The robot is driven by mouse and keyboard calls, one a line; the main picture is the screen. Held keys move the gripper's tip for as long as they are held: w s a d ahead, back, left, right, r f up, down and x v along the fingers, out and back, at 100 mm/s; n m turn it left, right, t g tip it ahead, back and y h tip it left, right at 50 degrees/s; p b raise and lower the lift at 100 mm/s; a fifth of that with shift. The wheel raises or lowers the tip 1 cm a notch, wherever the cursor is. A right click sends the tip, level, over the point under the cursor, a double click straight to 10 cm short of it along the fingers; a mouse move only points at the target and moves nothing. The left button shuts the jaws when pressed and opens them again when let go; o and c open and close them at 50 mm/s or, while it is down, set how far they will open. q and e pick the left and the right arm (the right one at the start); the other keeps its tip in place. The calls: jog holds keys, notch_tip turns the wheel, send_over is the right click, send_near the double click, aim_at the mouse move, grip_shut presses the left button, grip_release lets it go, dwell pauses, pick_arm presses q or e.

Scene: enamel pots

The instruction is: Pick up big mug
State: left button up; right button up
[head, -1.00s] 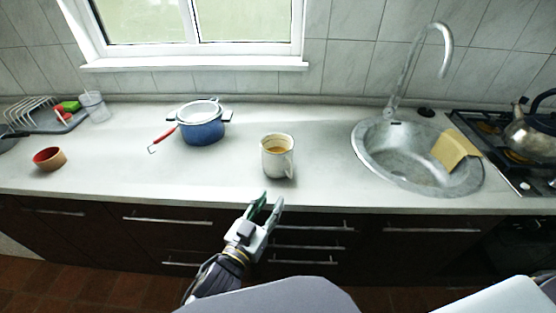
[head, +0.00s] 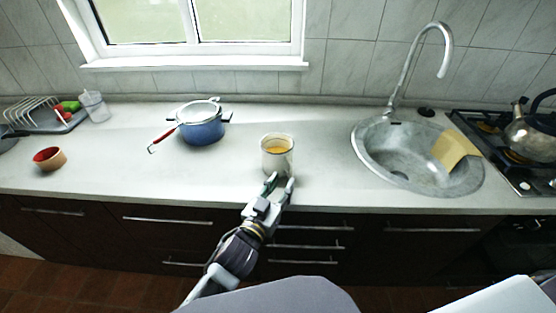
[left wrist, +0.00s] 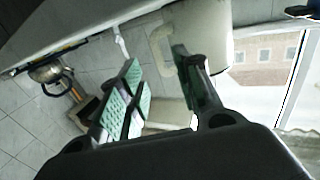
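The big mug (head: 277,152) is off-white and stands upright near the counter's front edge, with something yellow-brown inside. My left gripper (head: 281,184) is open at the near side of the mug, and its fingers cover the mug's lower front and handle in the head view. In the left wrist view the pale mug (left wrist: 206,35) fills the upper middle, and its handle (left wrist: 157,45) lies near the gap between the fingertips of the open gripper (left wrist: 155,68). I cannot tell whether a finger touches it. My right gripper is not in view.
A red-brown bowl (head: 49,158) is farther left. A sink (head: 395,160) with a yellow cloth (head: 452,149) lies to the right. The counter around the mug is clear.

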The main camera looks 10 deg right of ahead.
aim_at(291, 171)
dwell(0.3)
pick_arm(q)
jog(key=shift+x, duration=2.6)
jog(key=shift+s+f, duration=0.1)
jog(key=shift+c, duration=0.3)
grip_shut()
jog(key=shift+d, duration=0.1)
